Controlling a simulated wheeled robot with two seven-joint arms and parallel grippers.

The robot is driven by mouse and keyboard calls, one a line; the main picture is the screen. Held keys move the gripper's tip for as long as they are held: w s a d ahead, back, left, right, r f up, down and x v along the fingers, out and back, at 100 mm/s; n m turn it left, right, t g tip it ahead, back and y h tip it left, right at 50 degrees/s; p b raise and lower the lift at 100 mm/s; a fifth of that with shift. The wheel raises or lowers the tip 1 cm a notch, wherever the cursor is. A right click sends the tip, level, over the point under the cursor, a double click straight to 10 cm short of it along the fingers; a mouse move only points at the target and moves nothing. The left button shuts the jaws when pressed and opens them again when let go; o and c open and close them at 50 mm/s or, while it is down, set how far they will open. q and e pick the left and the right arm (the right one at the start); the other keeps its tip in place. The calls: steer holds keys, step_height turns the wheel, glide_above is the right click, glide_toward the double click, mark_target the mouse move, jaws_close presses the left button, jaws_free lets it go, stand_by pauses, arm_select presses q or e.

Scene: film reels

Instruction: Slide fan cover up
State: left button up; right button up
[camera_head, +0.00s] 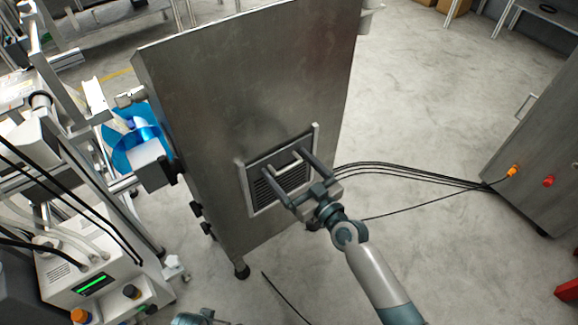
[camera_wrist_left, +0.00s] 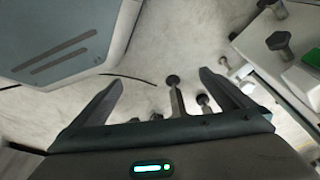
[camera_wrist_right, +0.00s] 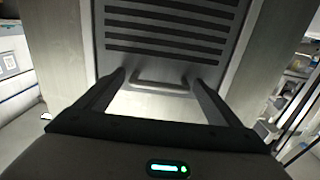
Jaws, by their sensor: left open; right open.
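The fan cover (camera_head: 268,192) is a grey slotted panel in a raised frame, low on the side of a tall metal cabinet (camera_head: 235,85). A light bar handle (camera_head: 285,164) sticks out of it. My right gripper (camera_head: 283,176) is open in front of the cover, its fingers on either side of the handle. In the right wrist view the cover (camera_wrist_right: 170,30) shows dark slots, and the handle (camera_wrist_right: 160,83) lies between the fingertips, not gripped. My left gripper (camera_wrist_left: 158,88) is open and empty above the floor; in the head view only part of my left arm shows at the bottom edge.
Black cables (camera_head: 410,176) run across the floor to a grey cabinet (camera_head: 540,150) with orange and red knobs at the right. A machine with a blue reel (camera_head: 137,135) stands close on the left.

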steer(key=c, duration=1.5)
steer(key=shift+o, duration=0.2)
steer(key=shift+r, duration=0.15)
